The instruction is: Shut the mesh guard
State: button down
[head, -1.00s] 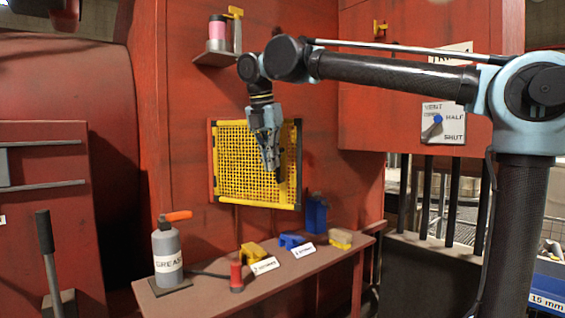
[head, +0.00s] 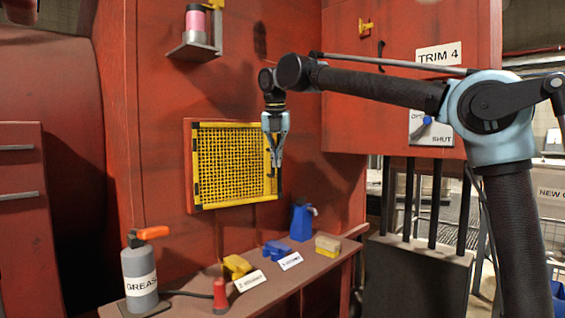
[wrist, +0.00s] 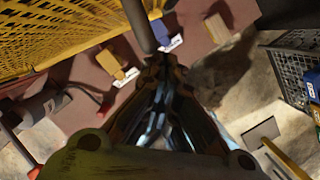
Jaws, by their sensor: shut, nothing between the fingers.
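The mesh guard (head: 235,165), a yellow grid in a yellow frame, hangs upright on the red wall in the head view. It looks close to the wall, but I cannot tell whether it is fully flush. My gripper (head: 274,160) is shut and empty, pointing down at the guard's right edge and covering part of it. A dark upright bar (head: 280,186) shows below the fingers at that edge. In the wrist view the mesh (wrist: 60,35) fills the upper left, and a grey bar (wrist: 138,25) ends beside my fingertips (wrist: 165,62). Contact is unclear.
A shelf with a pink-banded can (head: 195,22) is above. A dial panel (head: 430,127) is at right.

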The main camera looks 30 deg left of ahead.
jog(key=w+a, duration=0.5)
jog(key=shift+a, duration=0.2)
dwell(0.6)
jog(key=s+d+r, duration=0.3)
jog(key=d+r, duration=0.2)
jog(key=r, duration=0.4)
jog(key=shift+d+r, duration=0.35)
